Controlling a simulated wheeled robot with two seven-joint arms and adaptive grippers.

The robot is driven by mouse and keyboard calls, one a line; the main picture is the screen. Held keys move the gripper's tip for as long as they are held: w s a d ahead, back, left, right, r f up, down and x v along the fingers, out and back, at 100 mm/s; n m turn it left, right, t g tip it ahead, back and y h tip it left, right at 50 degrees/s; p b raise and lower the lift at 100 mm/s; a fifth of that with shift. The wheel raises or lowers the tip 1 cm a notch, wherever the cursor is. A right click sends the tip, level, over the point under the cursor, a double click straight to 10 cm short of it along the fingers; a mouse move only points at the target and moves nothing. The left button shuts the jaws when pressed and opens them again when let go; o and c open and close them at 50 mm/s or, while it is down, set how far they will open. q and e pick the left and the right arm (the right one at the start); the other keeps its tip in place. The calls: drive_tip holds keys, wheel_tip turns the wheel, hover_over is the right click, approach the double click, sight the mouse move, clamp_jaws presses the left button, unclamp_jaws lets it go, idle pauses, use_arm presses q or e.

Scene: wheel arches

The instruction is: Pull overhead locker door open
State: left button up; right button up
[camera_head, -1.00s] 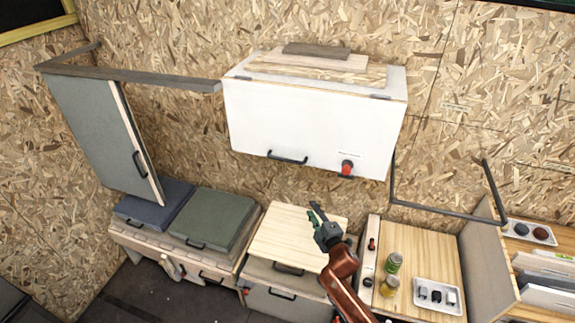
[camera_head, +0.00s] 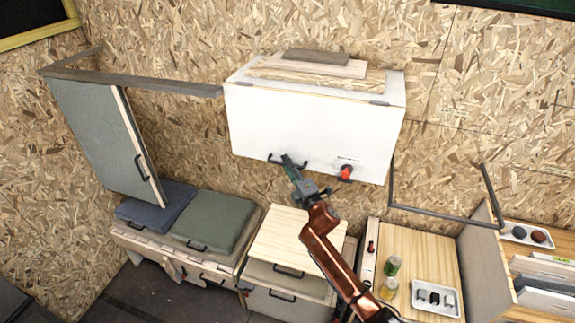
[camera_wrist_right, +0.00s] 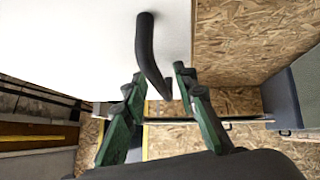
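The white overhead locker (camera_head: 310,125) hangs on the chipboard wall with its front door closed. Its black bar handle (camera_head: 273,158) is at the lower left of the door, partly hidden by my gripper. A red knob (camera_head: 346,172) sits at the lower right. My right gripper (camera_head: 290,162) is at the handle, its fingers apart. In the right wrist view the handle (camera_wrist_right: 150,55) runs down to between the open green fingers (camera_wrist_right: 158,105); I cannot tell whether they touch it. My left gripper is not in view.
A grey door panel (camera_head: 95,135) hangs at the left under a dark frame (camera_head: 140,80). Below are cushioned benches (camera_head: 215,215), a wooden-topped cabinet (camera_head: 300,240) and a counter with cans and a white tray (camera_head: 436,298). Another dark frame (camera_head: 445,214) juts out right of the locker.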

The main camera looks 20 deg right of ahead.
drive_tip(key=shift+w, duration=0.1)
clamp_jaws()
idle(0.7)
